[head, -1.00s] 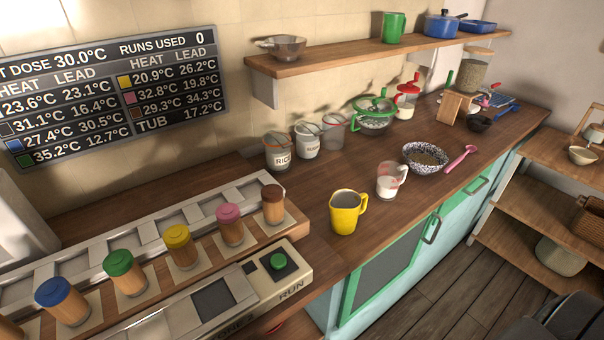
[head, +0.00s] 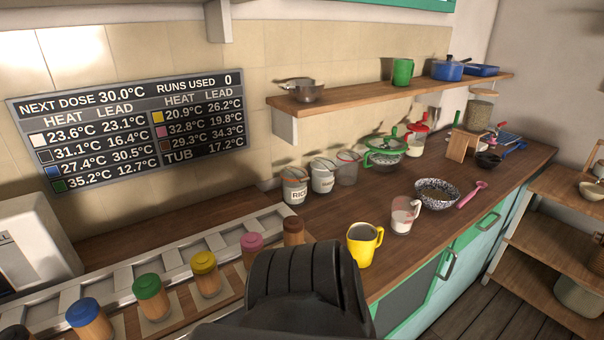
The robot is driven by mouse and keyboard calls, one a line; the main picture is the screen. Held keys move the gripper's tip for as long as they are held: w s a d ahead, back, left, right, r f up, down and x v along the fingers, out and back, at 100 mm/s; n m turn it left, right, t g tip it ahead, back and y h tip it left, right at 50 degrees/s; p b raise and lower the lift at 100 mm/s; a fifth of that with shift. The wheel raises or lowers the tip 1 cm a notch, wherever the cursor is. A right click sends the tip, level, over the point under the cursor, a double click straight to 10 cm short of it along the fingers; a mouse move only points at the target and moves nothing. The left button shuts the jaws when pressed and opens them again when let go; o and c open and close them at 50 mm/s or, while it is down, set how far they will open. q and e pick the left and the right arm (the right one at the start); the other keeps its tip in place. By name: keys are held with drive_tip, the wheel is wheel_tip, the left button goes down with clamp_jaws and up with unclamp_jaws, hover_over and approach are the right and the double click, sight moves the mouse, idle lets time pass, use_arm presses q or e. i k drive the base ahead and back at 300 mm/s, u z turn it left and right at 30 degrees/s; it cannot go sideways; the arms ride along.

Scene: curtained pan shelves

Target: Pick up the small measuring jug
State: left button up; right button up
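A small clear measuring jug (head: 403,216) with red markings and white contents stands upright on the wooden counter, its handle to the right. It is just right of a yellow jug (head: 363,244) and left of a speckled bowl (head: 437,194). Another clear jug with a red rim (head: 348,168) stands farther back by the wall. Neither gripper can be made out. A dark ridged part of my own body fills the bottom middle, left of and nearer than the yellow jug, and hides part of the counter.
A pink spoon (head: 472,195) lies right of the bowl. A green-lidded glass pot (head: 384,155) and labelled tubs (head: 295,186) stand along the wall. A rack of colour-capped jars (head: 205,275) is at lower left. A wall shelf (head: 380,87) overhangs the back of the counter.

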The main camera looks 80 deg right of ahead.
sight(405, 215)
drive_tip(key=k, duration=1.4)
drive_tip(key=z, duration=0.55)
